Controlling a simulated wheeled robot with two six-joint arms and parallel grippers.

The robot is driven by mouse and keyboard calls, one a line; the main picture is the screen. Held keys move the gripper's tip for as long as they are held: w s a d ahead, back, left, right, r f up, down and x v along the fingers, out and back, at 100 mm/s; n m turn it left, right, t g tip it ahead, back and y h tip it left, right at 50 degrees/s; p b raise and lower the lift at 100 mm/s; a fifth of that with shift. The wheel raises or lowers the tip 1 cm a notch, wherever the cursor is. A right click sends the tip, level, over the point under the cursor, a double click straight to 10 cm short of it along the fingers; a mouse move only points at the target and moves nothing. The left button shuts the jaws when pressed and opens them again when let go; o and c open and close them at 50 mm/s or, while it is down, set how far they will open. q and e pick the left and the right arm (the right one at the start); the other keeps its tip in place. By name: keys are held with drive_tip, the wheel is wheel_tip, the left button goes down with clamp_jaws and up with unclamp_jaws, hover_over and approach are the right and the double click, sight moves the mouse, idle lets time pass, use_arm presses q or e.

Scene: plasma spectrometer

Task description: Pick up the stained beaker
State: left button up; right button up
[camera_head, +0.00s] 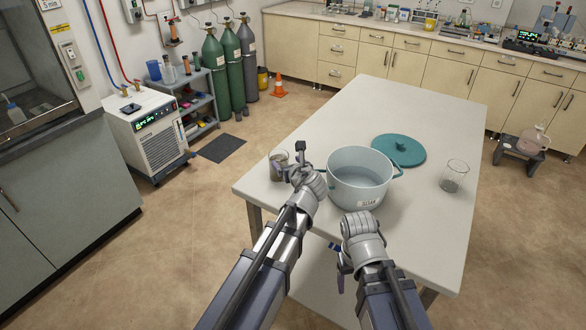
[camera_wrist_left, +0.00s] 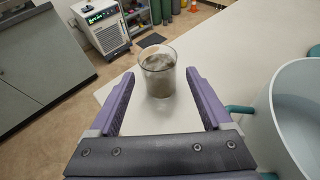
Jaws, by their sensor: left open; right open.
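A stained beaker (camera_head: 276,170), glass with a murky grey-brown look, stands upright on the table near its left corner. In the left wrist view the stained beaker (camera_wrist_left: 158,75) is just beyond and between my left gripper's fingertips (camera_wrist_left: 160,80), apart from the hand. My left gripper (camera_head: 301,158) is open and empty; it partly covers the beaker in the head view. A second glass beaker (camera_head: 454,176) with a dark bottom stands at the table's right side. My right gripper (camera_head: 340,262) is low at the table's front edge, with its fingers mostly hidden, and holds nothing visible.
A large pale pot (camera_head: 345,190) with teal handles stands right of my left gripper, close to it. Its teal lid (camera_head: 415,154) lies behind it. The table (camera_head: 405,105) is clear at the back. A chiller (camera_head: 150,135) stands on the floor at left.

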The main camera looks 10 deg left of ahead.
sight(276, 153)
use_arm(q)
drive_tip(key=shift+o, duration=1.1)
drive_tip(key=shift+x, duration=1.1)
drive_tip(key=b+x, duration=0.2)
drive_tip(key=x, duration=0.2)
drive_tip(key=shift+a+f, duration=0.2)
drive_tip(key=shift+f, duration=0.05)
drive_tip(key=shift+w+a+b, duration=0.2)
drive_tip(key=shift+w+b, duration=0.1)
drive_tip(key=shift+c, duration=0.2)
clamp_jaws()
wheel_tip(276, 153, up, 10)
drive_tip(key=p, duration=1)
